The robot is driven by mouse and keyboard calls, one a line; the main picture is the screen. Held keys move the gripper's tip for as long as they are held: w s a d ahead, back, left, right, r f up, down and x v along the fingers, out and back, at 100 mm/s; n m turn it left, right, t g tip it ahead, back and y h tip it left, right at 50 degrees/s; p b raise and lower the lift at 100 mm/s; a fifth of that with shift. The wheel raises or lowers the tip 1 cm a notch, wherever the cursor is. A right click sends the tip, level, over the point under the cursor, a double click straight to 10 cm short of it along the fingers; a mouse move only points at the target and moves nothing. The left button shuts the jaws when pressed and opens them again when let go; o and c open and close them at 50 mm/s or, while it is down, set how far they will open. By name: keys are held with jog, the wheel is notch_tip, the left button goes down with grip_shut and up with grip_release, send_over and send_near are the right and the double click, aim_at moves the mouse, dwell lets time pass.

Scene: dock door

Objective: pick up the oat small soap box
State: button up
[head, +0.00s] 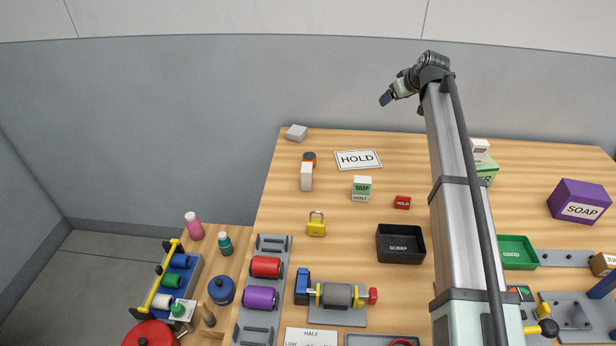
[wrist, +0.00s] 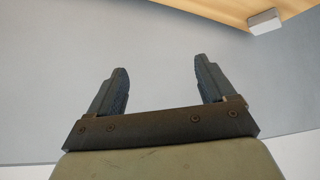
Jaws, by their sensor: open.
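No label reading "oat" is legible, so I cannot tell which box is the oat small soap box. A small white and green box (head: 362,188) reads SOAP and MINT and stands mid-table. A white box (head: 479,148) on or behind a green box (head: 488,172) is partly hidden by my arm. A large purple SOAP box (head: 579,201) stands at the right. My gripper (head: 386,98) is raised above and beyond the table's back edge. In the wrist view my gripper (wrist: 161,66) is open and empty.
A pale grey block (head: 297,132) sits at the table's back left corner; a similar block shows in the wrist view (wrist: 265,21). A HOLD card (head: 358,160), red HOLD box (head: 402,202), yellow padlock (head: 316,224) and black SCRAP tray (head: 386,255) are around the mint box.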

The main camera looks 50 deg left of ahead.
jog(key=s+a+f+n+g+h, duration=0.1)
jog(key=s+a+n+h, duration=0.15)
jog(key=s, duration=0.55)
jog(key=s+a+f+n+g+h, duration=0.1)
jog(key=s+a+f+n, duration=0.15)
jog(key=s, duration=0.55)
jog(key=n+g+h, duration=0.2)
jog(key=n+h, duration=0.2)
jog(key=n, duration=0.3)
send_over(306, 167)
notch_tip(306, 167, down, 14)
jog(key=shift+r, duration=0.15)
jog(key=shift+c, duration=0.4)
jog(key=c, duration=1)
jog(key=shift+r, duration=0.15)
